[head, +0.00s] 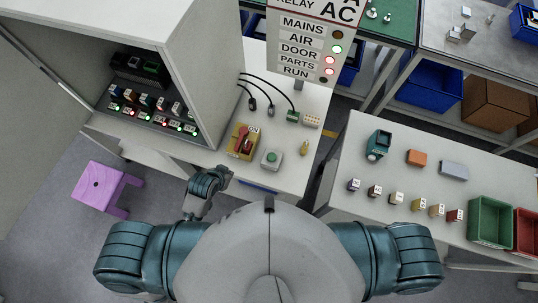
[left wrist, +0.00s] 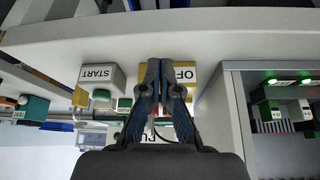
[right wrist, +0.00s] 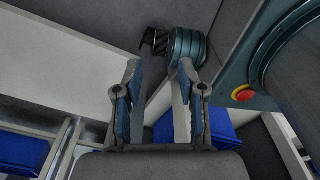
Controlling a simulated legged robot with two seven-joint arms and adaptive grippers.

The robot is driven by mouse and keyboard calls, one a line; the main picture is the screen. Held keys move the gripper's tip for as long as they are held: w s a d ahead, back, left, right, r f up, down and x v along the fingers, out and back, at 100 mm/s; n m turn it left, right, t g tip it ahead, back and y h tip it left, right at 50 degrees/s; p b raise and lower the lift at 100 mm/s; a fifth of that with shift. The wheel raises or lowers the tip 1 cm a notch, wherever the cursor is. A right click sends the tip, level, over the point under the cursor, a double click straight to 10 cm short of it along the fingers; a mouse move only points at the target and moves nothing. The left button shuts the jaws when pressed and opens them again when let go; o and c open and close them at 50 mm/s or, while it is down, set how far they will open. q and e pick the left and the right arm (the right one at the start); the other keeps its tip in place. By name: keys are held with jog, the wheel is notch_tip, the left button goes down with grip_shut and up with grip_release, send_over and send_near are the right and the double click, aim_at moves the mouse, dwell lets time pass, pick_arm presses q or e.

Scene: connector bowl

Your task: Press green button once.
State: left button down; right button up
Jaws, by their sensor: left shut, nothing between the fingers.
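The green button (head: 272,156) sits on a small light grey box on the white bench in the head view. The left wrist view shows the green button (left wrist: 101,95) on a grey box (left wrist: 97,75) marked START, left of my fingers. My left gripper (head: 226,172) is at the bench's front edge, left of and nearer than the button, apart from it. In the left wrist view its fingers (left wrist: 164,64) are shut and empty, in front of the yellow switch box. My right gripper (right wrist: 158,78) has its fingers apart and empty.
A yellow box with a red switch (head: 243,141) stands left of the button. A small brass-coloured part (head: 304,148) lies to its right. Cables and plugs (head: 270,105) lie behind. A cabinet (head: 190,75) stands left, a purple stool (head: 98,186) on the floor, another table (head: 350,180) right.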

pick_arm(q)
jog(key=w+d+r+m+g+h, duration=0.1)
jog(key=w+d+r+m+h, duration=0.2)
jog(key=d+m, duration=0.4)
jog(key=w+d+r+m+g+h, duration=0.1)
jog(key=w+d+r+m+h, duration=0.2)
jog(key=d+r+m, duration=0.4)
jog(key=w+d+m, duration=0.1)
jog(key=m, duration=0.3)
jog(key=shift+w+d+r+h, duration=0.2)
jog(key=shift+w+r+h, duration=0.1)
jog(key=shift+w+r, duration=0.05)
pick_arm(e)
jog(key=d, duration=0.2)
jog(key=shift+d, duration=0.3)
jog(key=shift+a+f, duration=0.1)
jog(key=shift+f, duration=0.05)
